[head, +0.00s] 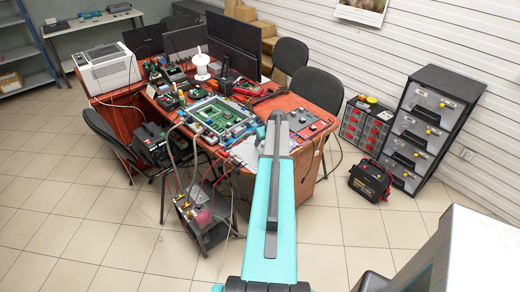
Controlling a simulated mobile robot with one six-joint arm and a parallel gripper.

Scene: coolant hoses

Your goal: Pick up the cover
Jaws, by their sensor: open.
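I cannot pick out the cover with certainty in the head view. My teal arm reaches forward from the bottom middle to the front edge of the work table (308,160). Its far end stops in front of a grey panel with red parts (303,122) and hides part of the table. My gripper is not visible beyond the arm. Left of the arm, a green circuit board in a frame (222,118) lies on the table. Hoses (196,160) run from the table down to an open metal box (203,222) on the floor.
Monitors (235,42), a white spool (201,68) and a white machine (107,68) crowd the table. Chairs (318,88) stand behind and at its left. A drawer cabinet (432,125) and black case (371,180) stand right. Tiled floor in front is mostly clear.

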